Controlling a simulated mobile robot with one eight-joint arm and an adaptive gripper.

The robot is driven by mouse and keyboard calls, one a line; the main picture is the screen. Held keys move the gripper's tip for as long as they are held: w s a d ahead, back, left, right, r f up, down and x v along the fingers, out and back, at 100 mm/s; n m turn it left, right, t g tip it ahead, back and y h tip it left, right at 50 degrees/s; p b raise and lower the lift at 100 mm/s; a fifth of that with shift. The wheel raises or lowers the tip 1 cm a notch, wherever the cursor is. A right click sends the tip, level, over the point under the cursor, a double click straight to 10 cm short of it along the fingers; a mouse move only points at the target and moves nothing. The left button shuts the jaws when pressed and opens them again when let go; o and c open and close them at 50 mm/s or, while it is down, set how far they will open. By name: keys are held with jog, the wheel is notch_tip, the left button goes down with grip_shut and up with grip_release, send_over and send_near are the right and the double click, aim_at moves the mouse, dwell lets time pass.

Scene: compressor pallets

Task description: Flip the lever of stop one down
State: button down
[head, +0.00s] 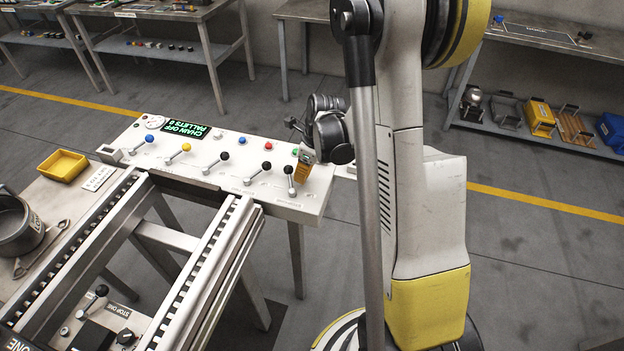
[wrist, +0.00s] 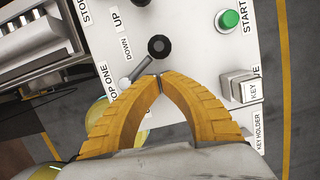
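The lever marked "TOP ONE", its first letter hidden, has a black knob (wrist: 159,47) and a grey shaft slanting to the upper right in the wrist view. "UP" and "DOWN" labels lie left of the knob. In the head view it appears to be the rightmost console lever (head: 288,171). My gripper (wrist: 160,77) has yellow fingers with their tips together, just below the knob and beside the shaft. Contact cannot be told. In the head view my gripper (head: 304,163) is over the console's right end. I see nothing held between the fingers.
The white console (head: 312,205) carries several other levers, buttons and a display (head: 186,129). A green button (wrist: 229,19) and a key block (wrist: 238,87) stand right of my gripper. Conveyor rails (head: 205,270) run in front. A "STOP ONE" unit (head: 118,309) sits between them.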

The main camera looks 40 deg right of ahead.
jog(key=shift+w+a+r, duration=0.1)
jog(key=shift+w+a, duration=0.1)
jog(key=shift+w, duration=0.2)
jog(key=shift+w, duration=0.1)
jog(key=shift+w+a+r, duration=0.1)
jog(key=shift+w+a, duration=0.35)
jog(key=shift+w, duration=0.05)
